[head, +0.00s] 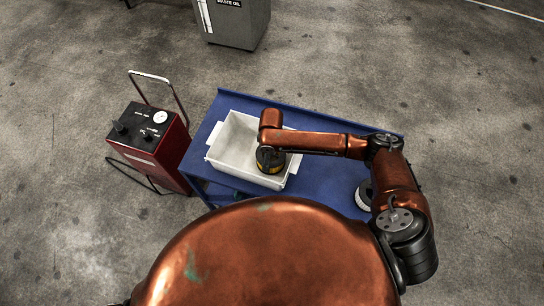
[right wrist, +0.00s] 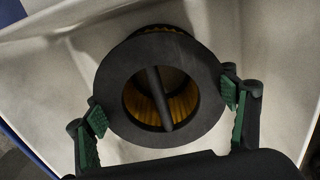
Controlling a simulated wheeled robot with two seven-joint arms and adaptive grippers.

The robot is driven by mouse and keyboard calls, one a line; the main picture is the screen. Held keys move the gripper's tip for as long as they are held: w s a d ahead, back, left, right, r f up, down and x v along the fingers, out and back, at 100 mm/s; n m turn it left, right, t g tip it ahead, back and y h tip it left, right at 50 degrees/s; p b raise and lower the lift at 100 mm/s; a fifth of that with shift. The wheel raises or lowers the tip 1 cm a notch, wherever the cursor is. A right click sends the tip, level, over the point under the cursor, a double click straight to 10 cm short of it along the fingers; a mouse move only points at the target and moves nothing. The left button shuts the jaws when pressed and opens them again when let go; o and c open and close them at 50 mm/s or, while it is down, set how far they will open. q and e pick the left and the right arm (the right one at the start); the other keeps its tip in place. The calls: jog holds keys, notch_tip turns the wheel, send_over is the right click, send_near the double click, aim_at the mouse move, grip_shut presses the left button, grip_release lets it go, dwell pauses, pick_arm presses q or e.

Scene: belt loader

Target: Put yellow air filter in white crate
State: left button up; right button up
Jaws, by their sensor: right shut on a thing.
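The yellow air filter (right wrist: 163,85) has black end rings and yellow pleats that show through its centre hole in the right wrist view. My right gripper (right wrist: 165,112) is shut on it, with green finger pads on either side of the black ring. The white crate (head: 233,127) stands on the blue cart. In the head view the filter (head: 266,167) is inside the crate's outline, near its right end, under my right wrist. I cannot tell whether it touches the crate floor. My left gripper does not show.
The blue cart (head: 320,180) carries the crate. A white and black round item (head: 363,195) sits on its right part, partly hidden by my arm. A red machine with a handle (head: 152,150) stands left of the cart. A grey waste oil bin (head: 237,25) stands behind.

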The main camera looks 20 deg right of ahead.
jog(key=o, duration=1.4)
jog(key=shift+c, duration=0.2)
notch_tip(320, 180, up, 12)
jog(key=shift+s+r+b, duration=0.1)
jog(key=shift+b, duration=0.2)
